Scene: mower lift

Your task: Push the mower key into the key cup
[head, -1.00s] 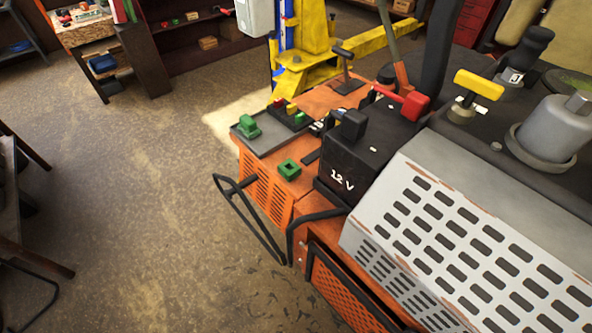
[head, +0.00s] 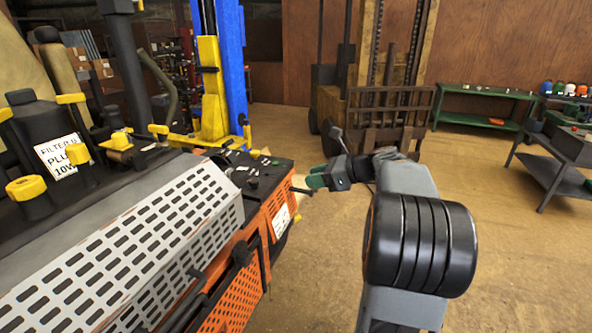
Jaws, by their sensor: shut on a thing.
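My gripper (head: 322,178) is at the right end of the mower (head: 130,240), just off the edge of its dark control panel (head: 262,172). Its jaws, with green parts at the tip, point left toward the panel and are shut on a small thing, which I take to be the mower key. The jaws largely hide it, so its shape and tilt are unclear. A thin dark piece (head: 301,190) shows between the jaws and the panel edge; I cannot tell whether it belongs to the key or the mower. I cannot make out the key cup among the small panel parts.
Yellow caps (head: 27,187) and a perforated grey cover (head: 120,235) top the mower. A yellow and blue lift post (head: 212,80) stands behind it. A forklift (head: 375,110) and a green bench (head: 485,105) stand farther back.

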